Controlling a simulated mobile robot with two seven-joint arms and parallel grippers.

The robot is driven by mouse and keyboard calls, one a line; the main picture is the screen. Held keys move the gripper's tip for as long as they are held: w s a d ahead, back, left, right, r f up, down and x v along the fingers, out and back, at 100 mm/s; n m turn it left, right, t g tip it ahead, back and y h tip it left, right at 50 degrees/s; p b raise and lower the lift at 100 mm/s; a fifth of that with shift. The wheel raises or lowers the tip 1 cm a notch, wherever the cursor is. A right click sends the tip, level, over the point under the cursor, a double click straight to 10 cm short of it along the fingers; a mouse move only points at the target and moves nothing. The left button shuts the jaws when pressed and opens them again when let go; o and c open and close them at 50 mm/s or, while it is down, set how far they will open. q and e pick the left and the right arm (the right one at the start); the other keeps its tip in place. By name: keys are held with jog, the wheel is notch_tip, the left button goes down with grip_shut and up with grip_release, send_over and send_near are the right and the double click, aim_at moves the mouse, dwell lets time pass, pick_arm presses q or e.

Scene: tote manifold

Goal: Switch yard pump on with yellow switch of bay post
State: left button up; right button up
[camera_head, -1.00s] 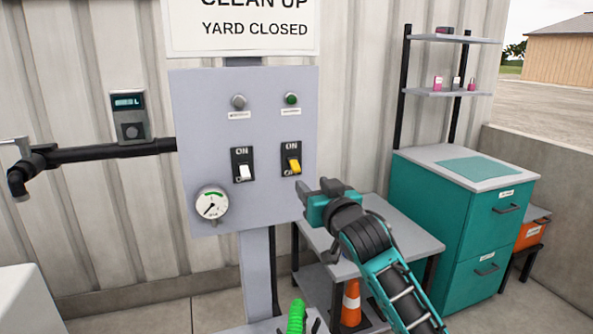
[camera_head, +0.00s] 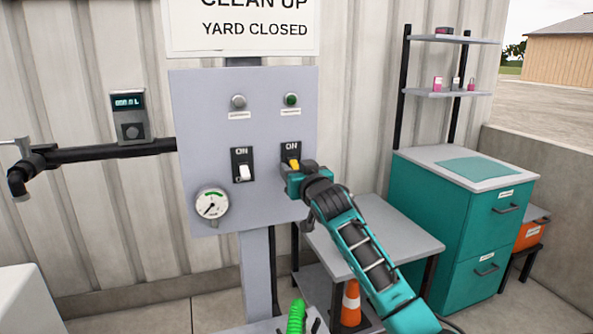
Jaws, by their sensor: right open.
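The grey panel (camera_head: 215,120) of the bay post carries two switches marked ON. The yellow switch (camera_head: 294,162) is the right one; its lower part is hidden by my right gripper. Its position is hard to tell. The white switch (camera_head: 244,172) is beside it on the left, its lever low. Above the yellow switch is a green lamp (camera_head: 291,99); above the white one is a grey lamp (camera_head: 238,101). My right gripper (camera_head: 300,175) is open, close in front of and just below the yellow switch; contact cannot be told. My left gripper is not in view.
A round gauge (camera_head: 211,204) sits low on the panel. A black pipe (camera_head: 100,152) with a meter (camera_head: 129,115) runs left. A grey table (camera_head: 375,240) stands below my right arm, a teal cabinet (camera_head: 450,210) to its right. A green hose (camera_head: 296,318) shows at the bottom.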

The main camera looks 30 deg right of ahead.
jog(key=shift+c, duration=0.4)
grip_shut()
jog(key=shift+r, duration=0.1)
